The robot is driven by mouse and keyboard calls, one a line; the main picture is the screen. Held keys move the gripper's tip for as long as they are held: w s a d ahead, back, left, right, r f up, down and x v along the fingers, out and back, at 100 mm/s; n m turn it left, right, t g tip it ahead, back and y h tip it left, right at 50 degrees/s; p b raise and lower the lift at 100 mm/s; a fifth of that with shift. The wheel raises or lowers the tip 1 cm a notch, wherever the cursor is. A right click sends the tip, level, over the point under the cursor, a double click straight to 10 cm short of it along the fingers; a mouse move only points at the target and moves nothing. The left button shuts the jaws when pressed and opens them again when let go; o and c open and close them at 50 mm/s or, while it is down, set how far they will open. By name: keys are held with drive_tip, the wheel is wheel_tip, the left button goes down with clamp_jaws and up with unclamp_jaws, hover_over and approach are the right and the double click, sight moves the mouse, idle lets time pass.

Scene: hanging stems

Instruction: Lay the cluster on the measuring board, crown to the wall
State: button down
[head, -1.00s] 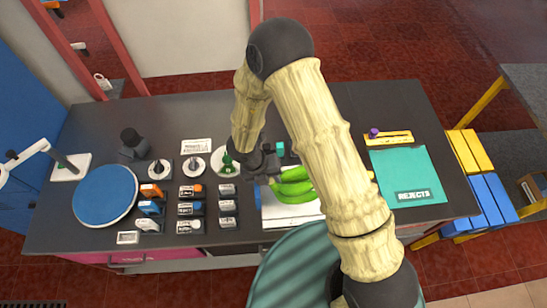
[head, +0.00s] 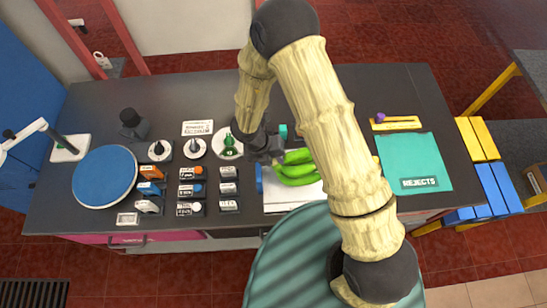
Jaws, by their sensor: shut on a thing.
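The cluster (head: 297,172) is a bunch of green bananas, partly hidden behind my arm. It is at the white measuring board (head: 290,198), whose blue wall (head: 259,179) stands at its left end. My gripper (head: 277,160) is shut on the cluster at its left, crown end, close to the blue wall. The fingers are small and dark here, and the crown is hidden by them. The bananas point right along the board. I cannot tell whether they touch the board.
A round blue disc (head: 105,176) lies at the left. Several labelled blocks (head: 190,190) stand between it and the board. A green weight-like piece (head: 229,146) sits on a white disc behind. A teal REJECTS mat (head: 413,163) and a yellow tray (head: 396,123) are at the right.

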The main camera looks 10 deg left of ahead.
drive_tip(key=shift+f+b, duration=0.5)
drive_tip(key=shift+f, duration=0.45)
drive_tip(key=shift+w+f+b, duration=0.15)
drive_tip(key=shift+f+b, duration=0.15)
drive_tip(key=shift+f, duration=0.05)
drive_tip(key=c, duration=1.3)
unclamp_jaws()
drive_tip(key=shift+s, duration=0.2)
drive_tip(key=shift+o, duration=1.2)
drive_tip(key=shift+w+d, duration=0.1)
drive_tip(key=shift+f, duration=0.1)
